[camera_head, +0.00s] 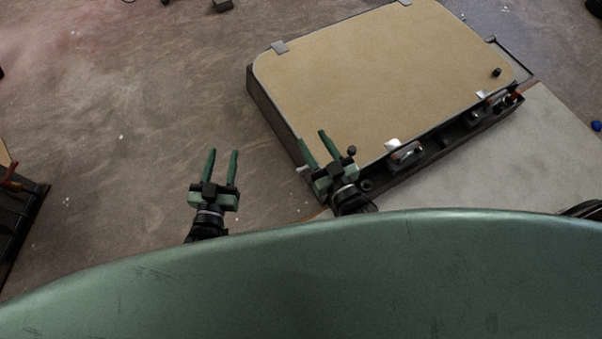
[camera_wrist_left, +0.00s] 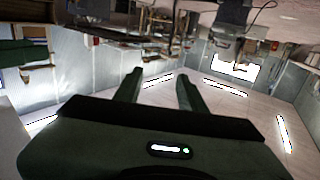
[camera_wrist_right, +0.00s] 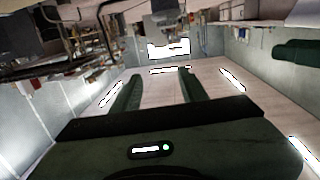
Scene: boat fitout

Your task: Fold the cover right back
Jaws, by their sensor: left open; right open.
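The cover appears to be the flat tan panel (camera_head: 385,80) with rounded corners, lying on a shallow dark box (camera_head: 272,115) in the head view. It looks flat and closed over the box. Small grey and white clips sit along its rim, and a small black knob (camera_head: 497,72) stands near its right corner. My right gripper (camera_head: 311,136) is open and empty at the box's near left corner, overlapping it in the picture; contact cannot be told. My left gripper (camera_head: 223,152) is open and empty over bare floor, left of the box. Both wrist views show spread fingers with nothing between.
A ledge with several small fittings (camera_head: 408,154) runs along the box's near right side. A pale grey surface (camera_head: 510,165) lies beside it. A dark crate (camera_head: 18,215) stands at the far left. The brown floor (camera_head: 130,130) left of the box is mostly clear.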

